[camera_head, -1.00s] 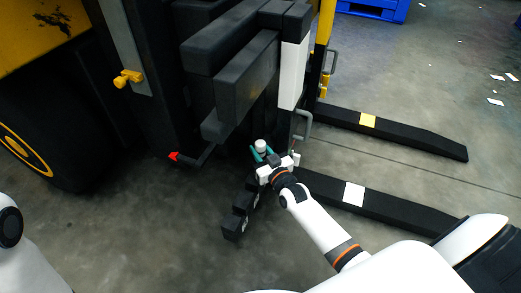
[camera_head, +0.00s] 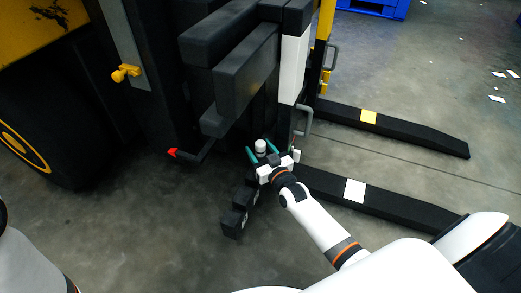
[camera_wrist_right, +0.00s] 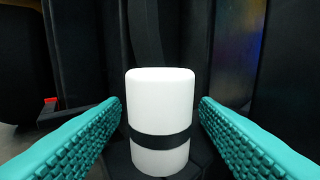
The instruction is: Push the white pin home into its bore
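The white pin (camera_head: 260,146), an upright cylinder with a black band round its lower part, stands at the dark machine's base. It fills the middle of the right wrist view (camera_wrist_right: 160,95). My right gripper (camera_head: 262,152) is open, its teal fingers on either side of the pin. In the right wrist view a gap shows between the pin and each finger (camera_wrist_right: 160,112). The pin's lower end meets a dark part; the bore itself is hidden, so I cannot tell how deep the pin sits. My left gripper is out of view.
Dark beams (camera_head: 245,70) overhang behind the pin. A red-tipped lever (camera_head: 173,153) is to its left. Two black forks (camera_head: 400,205) (camera_head: 410,133) extend right. The concrete floor at front left is clear.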

